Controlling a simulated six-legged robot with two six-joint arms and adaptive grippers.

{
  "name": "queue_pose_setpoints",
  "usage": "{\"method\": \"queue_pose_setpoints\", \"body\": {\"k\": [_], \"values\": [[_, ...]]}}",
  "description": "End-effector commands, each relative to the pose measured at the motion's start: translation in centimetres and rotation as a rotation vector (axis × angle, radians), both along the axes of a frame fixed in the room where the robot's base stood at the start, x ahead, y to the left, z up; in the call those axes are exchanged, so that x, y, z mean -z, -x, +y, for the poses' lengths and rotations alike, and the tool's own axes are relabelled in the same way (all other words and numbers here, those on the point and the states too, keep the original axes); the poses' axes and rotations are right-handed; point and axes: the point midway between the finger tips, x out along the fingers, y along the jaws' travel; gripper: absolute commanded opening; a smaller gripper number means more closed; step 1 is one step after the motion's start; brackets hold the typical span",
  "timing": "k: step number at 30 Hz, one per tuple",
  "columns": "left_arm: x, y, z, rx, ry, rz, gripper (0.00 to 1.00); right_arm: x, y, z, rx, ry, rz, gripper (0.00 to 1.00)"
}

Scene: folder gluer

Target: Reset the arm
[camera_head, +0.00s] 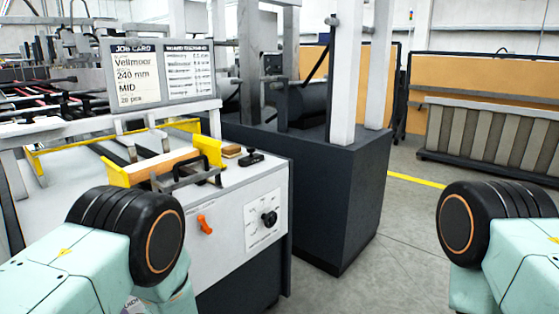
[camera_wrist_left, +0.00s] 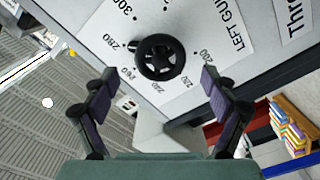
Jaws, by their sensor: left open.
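My left arm (camera_head: 60,270) enters the head view from the lower left, pale green with a black round joint. Its gripper is hidden there. In the left wrist view my left gripper (camera_wrist_left: 158,88) is open and empty, its two dark fingers spread wide. A black round knob (camera_wrist_left: 160,57) on a white numbered dial plate lies beyond the fingertips, between them in the picture. The fingers do not close on it; the exact gap cannot be told. My right arm (camera_head: 510,262) shows at the lower right of the head view; its gripper is out of view.
The machine's white front panel (camera_head: 225,253) carries an orange switch (camera_head: 206,224) and a black dial knob (camera_head: 269,218). A job card board (camera_head: 163,73) stands above it. A dark cabinet (camera_head: 340,205) stands to the right. Open floor (camera_head: 400,235) lies beyond, with a yellow line.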

Motion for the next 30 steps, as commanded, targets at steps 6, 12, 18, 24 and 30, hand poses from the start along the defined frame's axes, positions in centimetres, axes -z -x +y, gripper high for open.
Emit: {"method": "queue_pose_setpoints", "body": {"k": [6,12,18,24,30], "values": [[0.0,1.7,-2.1,0.003,-0.002,0.002,0.85,0.0,0.0,0.0,0.000,0.000,0.000,0.40],[0.0,1.0,-1.0,-0.005,0.001,-0.001,0.85,0.0,0.0,0.0,0.000,0.000,0.000,0.40],[0.0,-0.7,1.1,-0.004,0.001,-0.002,0.85,0.0,0.0,0.0,0.000,0.000,0.000,0.40],[0.0,-2.8,3.7,-0.006,0.000,-0.001,0.85,0.0,0.0,0.0,0.000,0.000,0.000,0.40],[0.0,-2.8,3.4,0.000,-0.110,0.126,0.85,0.5,0.0,0.0,0.000,0.000,0.000,0.40]]}}
